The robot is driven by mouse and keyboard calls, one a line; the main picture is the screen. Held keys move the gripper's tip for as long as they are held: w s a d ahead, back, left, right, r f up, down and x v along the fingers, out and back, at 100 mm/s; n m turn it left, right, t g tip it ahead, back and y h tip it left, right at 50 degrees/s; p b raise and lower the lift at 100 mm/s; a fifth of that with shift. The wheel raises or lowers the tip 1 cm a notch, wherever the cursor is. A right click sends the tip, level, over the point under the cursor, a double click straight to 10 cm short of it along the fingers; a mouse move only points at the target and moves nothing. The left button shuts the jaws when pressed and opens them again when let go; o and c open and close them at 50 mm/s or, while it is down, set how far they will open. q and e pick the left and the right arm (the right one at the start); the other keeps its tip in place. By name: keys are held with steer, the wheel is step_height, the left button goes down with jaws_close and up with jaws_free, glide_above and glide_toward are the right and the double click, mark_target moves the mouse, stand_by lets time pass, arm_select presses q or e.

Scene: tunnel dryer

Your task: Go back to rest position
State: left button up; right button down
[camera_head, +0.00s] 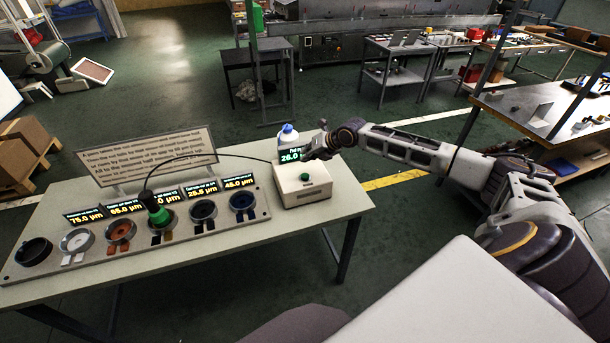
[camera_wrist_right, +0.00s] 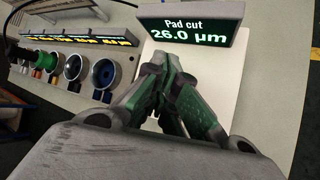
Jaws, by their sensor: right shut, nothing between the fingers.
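My right gripper (camera_head: 314,150) is at the far right part of the table, just above the white box-shaped gauge (camera_head: 303,186) with a green button. It is shut and empty, and its fingers meet in the right wrist view (camera_wrist_right: 172,82). Whether it touches the box I cannot tell. The gauge's display (camera_wrist_right: 192,24) reads "Pad cut 26.0 µm". My right arm stretches in from the right edge of the head view. My left gripper is not in view.
The grey table (camera_head: 250,240) holds a panel of several round cups (camera_head: 122,231) with small displays, a green-handled probe (camera_head: 155,210) on a cable, a sign (camera_head: 150,158) and a blue-capped bottle (camera_head: 288,136). A workbench (camera_head: 490,103) stands at right. Open floor lies behind the table.

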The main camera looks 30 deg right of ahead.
steer(key=shift+f, duration=0.1)
stand_by(0.6)
steer(key=s+a+f+m+g+y, duration=0.1)
steer(key=s+a+f, duration=0.25)
steer(key=a, duration=0.25)
steer(key=s+a+f+m+g, duration=0.1)
steer(key=s+a+f+m, duration=0.1)
steer(key=s+a+f, duration=0.3)
steer(key=s+a+f+m+g, duration=0.2)
steer(key=s+a+m, duration=1.1)
steer(key=a, duration=0.2)
steer(key=s+d+m+g+h, duration=0.1)
steer(key=s+d+m+h, duration=0.45)
steer(key=s+m, duration=0.7)
step_height(320, 180, down, 32)
steer(key=s+d+g+y, duration=0.1)
steer(key=s+d, duration=0.1)
steer(key=s+d+f, duration=0.2)
steer(key=s+f, duration=0.8)
steer(key=s, duration=0.1)
steer(key=s+d+f+g, duration=0.1)
steer(key=s+f, duration=0.9)
steer(key=s, duration=0.1)
steer(key=shift+s+d+g, duration=0.15)
steer(key=shift+d+g, duration=0.15)
steer(key=shift+d, duration=0.05)
